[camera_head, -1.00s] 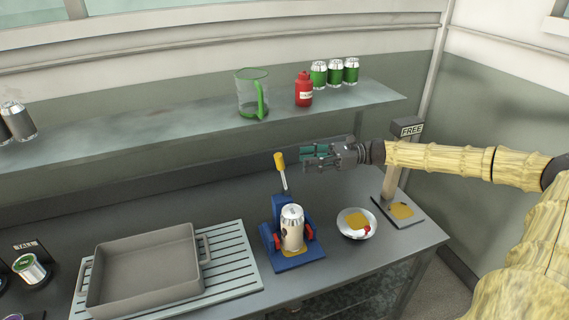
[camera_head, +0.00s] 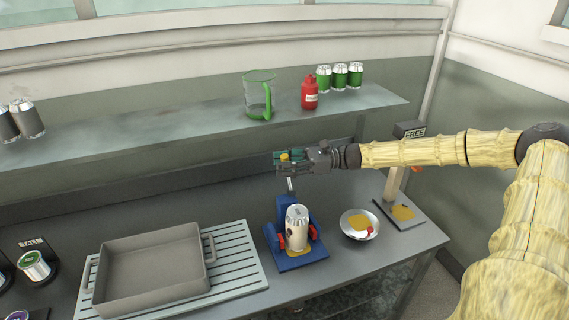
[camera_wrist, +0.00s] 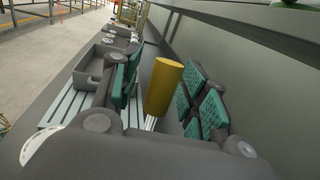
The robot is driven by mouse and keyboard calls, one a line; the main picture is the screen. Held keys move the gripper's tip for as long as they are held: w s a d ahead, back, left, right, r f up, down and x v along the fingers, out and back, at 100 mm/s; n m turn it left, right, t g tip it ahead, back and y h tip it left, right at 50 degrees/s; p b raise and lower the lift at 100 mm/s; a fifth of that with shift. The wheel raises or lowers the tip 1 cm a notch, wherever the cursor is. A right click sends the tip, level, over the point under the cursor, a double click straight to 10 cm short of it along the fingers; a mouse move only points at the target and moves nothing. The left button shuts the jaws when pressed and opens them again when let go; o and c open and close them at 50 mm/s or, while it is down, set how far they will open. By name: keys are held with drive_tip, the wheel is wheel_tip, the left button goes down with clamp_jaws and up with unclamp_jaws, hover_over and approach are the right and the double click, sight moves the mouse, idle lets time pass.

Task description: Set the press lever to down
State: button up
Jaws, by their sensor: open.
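The blue press (camera_head: 272,238) stands on the counter with a pale can (camera_head: 297,226) in it, between red parts. Its lever (camera_head: 291,185) points up from the back of the press, a metal rod with a yellow handle. In the wrist view the yellow handle (camera_wrist: 163,88) stands between the green finger pads of my open gripper (camera_wrist: 160,92). I cannot tell whether the pads touch it. In the head view my gripper (camera_head: 288,161) is at the top of the lever and hides most of the handle.
A grey tray (camera_head: 150,297) on a slatted rack (camera_head: 233,235) lies left of the press. A bowl (camera_head: 347,232) and a post with a FREE sign (camera_head: 414,133) stand to the right. A shelf (camera_head: 180,121) behind holds a green jug (camera_head: 258,95), a red bottle (camera_head: 310,92) and cans.

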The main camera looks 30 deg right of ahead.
drive_tip(key=shift+d+f, duration=0.15)
drive_tip(key=shift+d, duration=0.25)
drive_tip(key=shift+c, duration=0.2)
drive_tip(key=shift+d, duration=0.1)
drive_tip(key=c, duration=0.7)
clamp_jaws()
drive_tip(key=s+d+f+m+t+y+b, duration=0.1)
drive_tip(key=d+t+y+b, duration=0.4)
drive_tip(key=b, duration=1.5)
drive_tip(key=shift+s+d+f+m+y, duration=0.5)
drive_tip(key=shift+d+m+y, duration=0.55)
drive_tip(key=shift+d, duration=0.8)
drive_tip(key=shift+s+r, duration=0.1)
drive_tip(key=shift+r, duration=0.05)
